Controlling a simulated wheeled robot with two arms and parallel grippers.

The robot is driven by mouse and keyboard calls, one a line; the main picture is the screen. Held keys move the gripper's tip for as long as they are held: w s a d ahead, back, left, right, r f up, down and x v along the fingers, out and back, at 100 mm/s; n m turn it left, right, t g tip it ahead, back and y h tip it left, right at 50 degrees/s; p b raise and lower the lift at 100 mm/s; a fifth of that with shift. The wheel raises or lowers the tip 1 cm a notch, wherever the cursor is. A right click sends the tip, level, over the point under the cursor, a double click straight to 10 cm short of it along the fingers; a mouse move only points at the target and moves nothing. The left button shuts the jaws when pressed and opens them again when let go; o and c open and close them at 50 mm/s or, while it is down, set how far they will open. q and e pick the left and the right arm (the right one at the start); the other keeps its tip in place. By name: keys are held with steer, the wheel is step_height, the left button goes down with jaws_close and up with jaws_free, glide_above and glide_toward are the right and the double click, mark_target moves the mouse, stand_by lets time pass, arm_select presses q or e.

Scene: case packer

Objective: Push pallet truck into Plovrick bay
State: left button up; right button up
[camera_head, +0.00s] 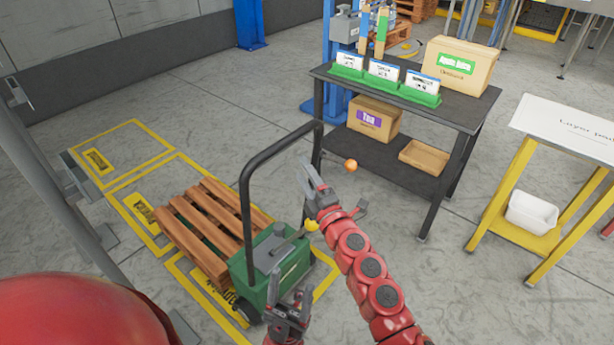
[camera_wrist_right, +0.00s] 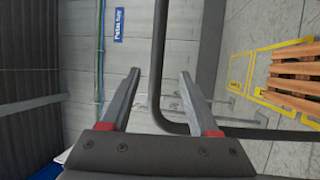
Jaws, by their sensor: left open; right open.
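The green pallet truck (camera_head: 275,262) stands on the floor at lower centre, with a black looped handle (camera_head: 247,190) rising from it. A slatted wooden pallet (camera_head: 205,222) is on its far-left side. Yellow floor outlines mark bays (camera_head: 140,122); their labels are too small to read surely. My right gripper (camera_head: 312,178) is open beside the handle's right upright. In the right wrist view the dark handle bar (camera_wrist_right: 158,60) shows between the open fingers; I cannot tell whether they touch it. My left gripper (camera_head: 290,300) is open, in front of the truck body.
A dark table (camera_head: 400,95) with cards and an Apple Juice box (camera_head: 460,65) stands right of the truck. A yellow-legged stand (camera_head: 560,140) is farther right. A small orange ball (camera_head: 351,165) shows near my right arm.

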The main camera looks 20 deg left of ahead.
steer(key=shift+s+d+f, duration=0.15)
steer(key=shift+s+d, duration=0.35)
